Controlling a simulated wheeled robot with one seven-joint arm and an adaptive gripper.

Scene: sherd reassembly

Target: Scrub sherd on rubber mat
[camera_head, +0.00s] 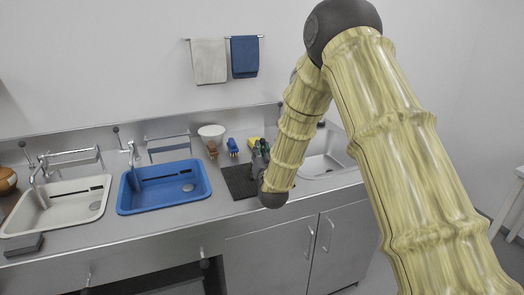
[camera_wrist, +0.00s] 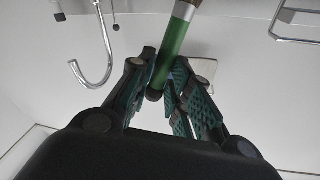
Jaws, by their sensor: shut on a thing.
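My gripper (camera_head: 261,153) is over the right part of the dark rubber mat (camera_head: 236,181), on the steel counter. In the wrist view my gripper (camera_wrist: 164,76) is shut on a green handle (camera_wrist: 174,42), a rod with a brown part at its upper end. What tool the handle belongs to cannot be made out. I cannot make out a sherd on the mat; my gripper and arm hide its right side.
A blue basin (camera_head: 128,203) and a pale basin (camera_head: 15,226) lie to the left. Behind the mat stand a white bowl (camera_head: 211,131), a brown brush (camera_head: 212,152), a blue brush (camera_head: 233,146) and a yellow sponge (camera_head: 253,141). A sink (camera_head: 322,165) is to the right.

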